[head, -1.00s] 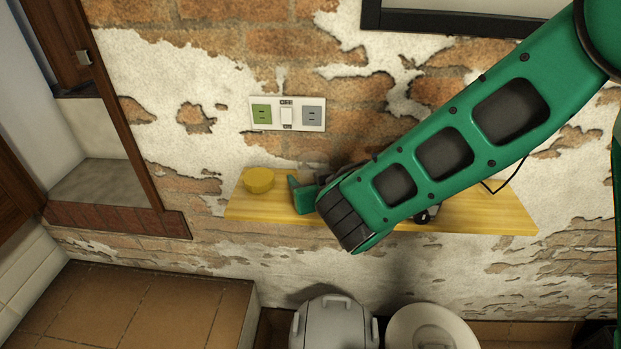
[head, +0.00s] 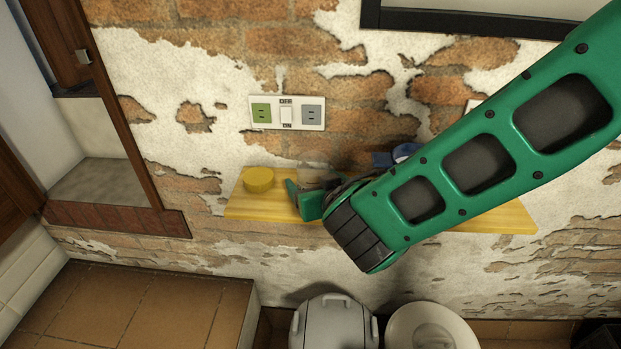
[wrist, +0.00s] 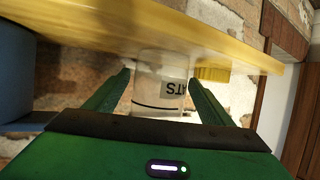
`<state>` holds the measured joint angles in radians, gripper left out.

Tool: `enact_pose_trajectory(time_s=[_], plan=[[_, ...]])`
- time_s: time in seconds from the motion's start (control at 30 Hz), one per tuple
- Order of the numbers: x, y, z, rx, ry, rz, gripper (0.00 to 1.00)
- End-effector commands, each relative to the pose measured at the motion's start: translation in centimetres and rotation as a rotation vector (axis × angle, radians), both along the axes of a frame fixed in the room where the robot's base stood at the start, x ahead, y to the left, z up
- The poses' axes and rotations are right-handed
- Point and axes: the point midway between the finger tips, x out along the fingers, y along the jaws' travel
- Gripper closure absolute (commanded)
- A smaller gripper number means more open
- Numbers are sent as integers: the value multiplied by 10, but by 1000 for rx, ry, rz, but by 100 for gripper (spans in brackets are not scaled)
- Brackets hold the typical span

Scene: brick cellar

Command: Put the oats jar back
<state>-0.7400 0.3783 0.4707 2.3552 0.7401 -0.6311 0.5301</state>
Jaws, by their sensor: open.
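In the head view my gripper (head: 314,198) is over the left half of the shelf (head: 245,208). A clear shape behind its finger seems to be the jar (head: 318,178), mostly hidden.
A round yellow object (head: 259,179) stands at the shelf's left end. A blue object (head: 395,156) shows behind my arm. A socket panel (head: 287,113) is on the brick wall above. A grey bin (head: 334,325) and a round white lid (head: 432,328) are below.

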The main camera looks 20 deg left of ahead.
Motion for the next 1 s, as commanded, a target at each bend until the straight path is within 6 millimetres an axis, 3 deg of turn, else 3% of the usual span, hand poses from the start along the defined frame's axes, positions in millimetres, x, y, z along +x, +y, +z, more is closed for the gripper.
enact_pose_trajectory(time_s=[0.2, 0.4, 1.0], plan=[[-33, -24, 18, 1, -2, 2, 25], [-53, -38, 27, 1, -1, 1, 25], [-60, -44, 31, 0, 1, -3, 25]])
